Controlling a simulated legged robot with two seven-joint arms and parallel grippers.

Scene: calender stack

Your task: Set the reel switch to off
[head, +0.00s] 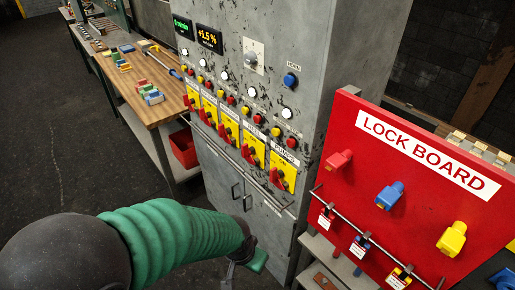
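A grey control cabinet (310,75) carries a row of yellow switch plates with red handles. The label over the plate second from the right (254,151) seems to read REEL, but it is small. Its red-and-dark handle (249,154) sits low on the plate; its exact setting is too small to tell. The rightmost plate (283,172) is labelled PUMPS. My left arm, in a green sleeve, comes in from the left. My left gripper (245,267) is low in front of the cabinet, below the switches and apart from them; its fingers are partly hidden. My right gripper is not visible.
A red lock board (375,130) with red, blue and yellow padlocks stands at the right, tags hanging on its rail. A thin rail (240,175) runs below the switches. A wooden bench (150,108) with coloured blocks is at the left. The left floor is clear.

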